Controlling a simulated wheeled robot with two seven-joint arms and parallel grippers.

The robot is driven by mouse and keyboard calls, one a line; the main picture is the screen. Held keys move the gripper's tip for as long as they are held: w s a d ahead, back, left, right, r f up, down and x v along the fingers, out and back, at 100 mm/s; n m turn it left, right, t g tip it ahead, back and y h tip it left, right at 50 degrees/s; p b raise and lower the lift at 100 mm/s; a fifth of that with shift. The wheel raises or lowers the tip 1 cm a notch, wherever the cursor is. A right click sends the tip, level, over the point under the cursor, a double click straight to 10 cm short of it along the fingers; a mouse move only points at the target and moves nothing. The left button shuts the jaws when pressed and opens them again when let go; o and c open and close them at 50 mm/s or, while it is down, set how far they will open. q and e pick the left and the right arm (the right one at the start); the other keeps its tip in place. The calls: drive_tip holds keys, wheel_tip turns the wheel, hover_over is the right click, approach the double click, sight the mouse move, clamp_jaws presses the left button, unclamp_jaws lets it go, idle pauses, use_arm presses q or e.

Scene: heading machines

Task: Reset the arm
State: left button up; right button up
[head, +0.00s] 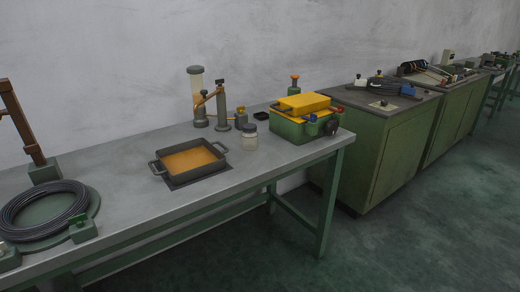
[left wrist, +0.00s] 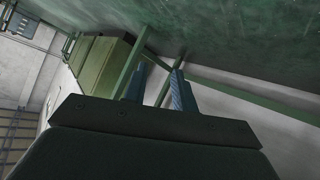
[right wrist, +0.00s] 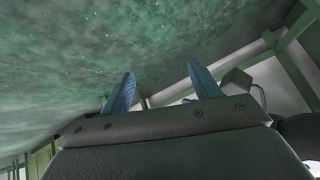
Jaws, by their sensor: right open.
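No arm or gripper of mine shows in the head view. In the left wrist view my left gripper (left wrist: 158,82) has two blue fingers standing apart with nothing between them. In the right wrist view my right gripper (right wrist: 162,86) is open, its two blue fingers well apart and empty. Green frame bars and the floor lie beyond the fingers in both wrist views.
A long grey-topped workbench (head: 125,179) bears a coil of black cable (head: 45,210), a dark tray with amber contents (head: 188,160), a jar (head: 249,138) and a green-yellow machine (head: 290,128). Green cabinets (head: 385,155) stand to the right. The floor (head: 410,240) is clear.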

use_arm(q)
drive_tip(key=s+a+f+g+y, duration=0.1)
drive_tip(key=s+a+f+g, duration=0.15)
drive_tip(key=s, duration=0.45)
drive_tip(key=s+a+f+g, duration=0.1)
drive_tip(key=s+a+f, duration=0.2)
drive_tip(key=s, duration=0.5)
drive_tip(key=a+r+g+p, duration=0.1)
drive_tip(key=r+p, duration=0.3)
drive_tip(key=r, duration=0.8)
drive_tip(key=s+a+r+g+y+p, duration=0.1)
drive_tip(key=a+r+p, duration=0.3)
drive_tip(key=r, duration=0.8)
drive_tip(key=a+r+g+y+p, duration=0.1)
drive_tip(key=a+r+g+p, duration=0.2)
drive_tip(key=r, duration=1)
drive_tip(key=shift+s+a+m+p, duration=0.2)
drive_tip(key=shift+s+m+p, duration=0.15)
drive_tip(key=shift+m+p, duration=0.05)
use_arm(e)
drive_tip(key=s+d+r+g+h, duration=0.1)
drive_tip(key=d+r, duration=0.3)
drive_tip(key=r, duration=1.3)
drive_tip(key=s+d+r+g+h, duration=0.1)
drive_tip(key=s+d+r+g, duration=0.1)
drive_tip(key=r, duration=1.5)
drive_tip(key=shift+d+g, duration=0.8)
drive_tip(key=shift+d, duration=0.25)
